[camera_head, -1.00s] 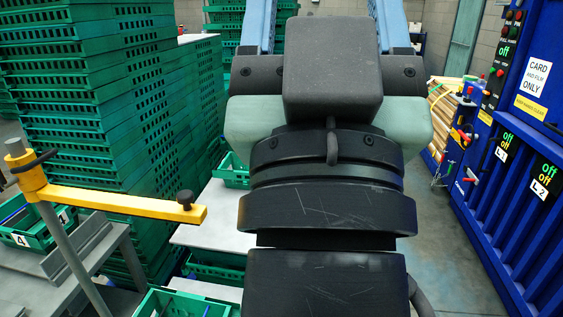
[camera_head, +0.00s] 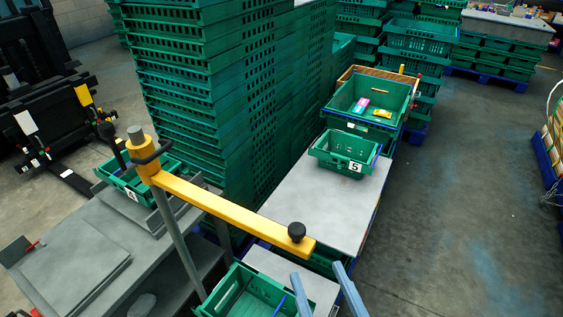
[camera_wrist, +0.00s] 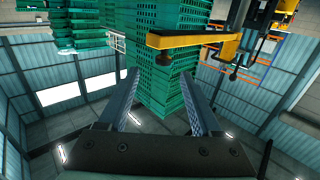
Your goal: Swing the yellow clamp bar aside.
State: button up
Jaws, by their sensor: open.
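The yellow clamp bar (camera_head: 225,207) sticks out from a grey upright post (camera_head: 182,245) at the left and runs toward the lower right. A black knob (camera_head: 297,232) stands on its free end. My gripper (camera_head: 318,272) shows only as two blue fingers at the bottom edge, just below the bar's free end in the picture. The fingers are apart with nothing between them. In the wrist view my gripper (camera_wrist: 160,73) is open too, and the bar (camera_wrist: 195,39) lies beyond the fingertips, up and to the right, apart from them. The rest of the gripper is out of the head view.
Tall stacks of green crates (camera_head: 190,80) stand behind the bar. A grey table (camera_head: 305,205) carries a small green crate marked 5 (camera_head: 345,150). Another green crate (camera_head: 245,290) sits below the bar. Open floor (camera_head: 450,200) lies at the right.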

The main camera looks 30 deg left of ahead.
aim_at(294, 223)
jog(key=p+x, duration=0.2)
jog(key=x, duration=0.1)
jog(key=p+x, duration=0.2)
jog(key=x, duration=0.2)
jog(key=r+p+x, duration=0.1)
jog(key=p+x, duration=0.1)
jog(key=x, duration=0.2)
jog(key=shift+a, duration=0.4)
jog(key=shift+w+a+f, duration=0.25)
jog(key=shift+w+a, duration=0.2)
jog(key=shift+w, duration=0.05)
jog(key=shift+c, duration=0.3)
grip_shut()
jog(key=shift+r, duration=0.1)
